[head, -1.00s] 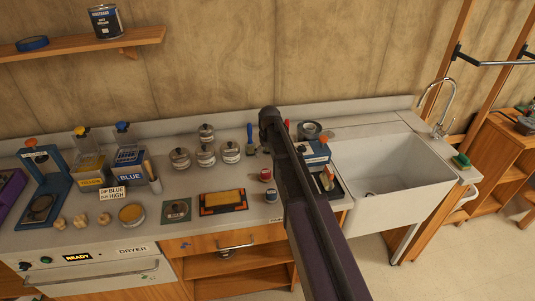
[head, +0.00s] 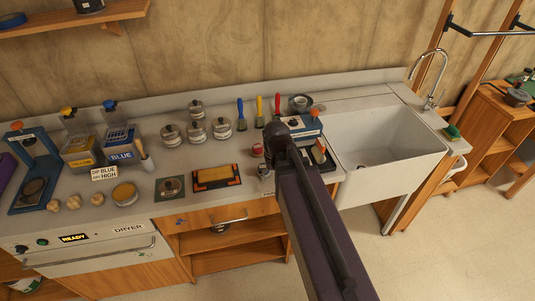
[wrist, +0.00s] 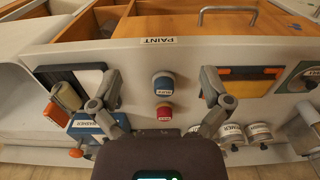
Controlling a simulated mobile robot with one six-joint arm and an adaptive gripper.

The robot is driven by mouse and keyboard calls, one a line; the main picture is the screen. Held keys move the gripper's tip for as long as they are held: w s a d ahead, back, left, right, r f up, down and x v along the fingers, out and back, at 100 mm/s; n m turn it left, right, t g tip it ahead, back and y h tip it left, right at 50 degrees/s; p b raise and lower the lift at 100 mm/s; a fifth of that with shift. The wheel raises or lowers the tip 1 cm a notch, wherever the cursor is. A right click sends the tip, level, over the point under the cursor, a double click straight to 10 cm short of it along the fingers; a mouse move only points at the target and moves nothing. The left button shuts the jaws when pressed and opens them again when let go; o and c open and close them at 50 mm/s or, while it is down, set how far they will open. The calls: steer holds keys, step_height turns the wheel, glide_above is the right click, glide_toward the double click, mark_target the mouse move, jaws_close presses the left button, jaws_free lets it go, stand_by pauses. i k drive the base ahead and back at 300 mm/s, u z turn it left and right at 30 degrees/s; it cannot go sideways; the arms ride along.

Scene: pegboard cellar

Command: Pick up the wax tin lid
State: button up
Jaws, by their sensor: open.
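I cannot pick out a wax tin lid by its label. In the head view the red-topped tin (head: 257,150) stands left of my arm. Several small metal jars with knobbed lids (head: 197,129) stand further back left. A round tin with a yellow top (head: 124,193) stands near the front left edge. My gripper (wrist: 160,88) is open and empty, fingers spread either side of the two tins. My arm hides it in the head view.
A black-and-orange framed screen (head: 216,177) lies left of the tins. A dark tray (wrist: 72,77) and a blue-and-white box (head: 298,128) stand beside my gripper. The white sink (head: 385,140) is right. Blue, yellow and red-handled brushes (head: 259,110) stand behind.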

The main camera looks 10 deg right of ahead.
mark_target(169, 188)
steer(key=u, duration=0.9)
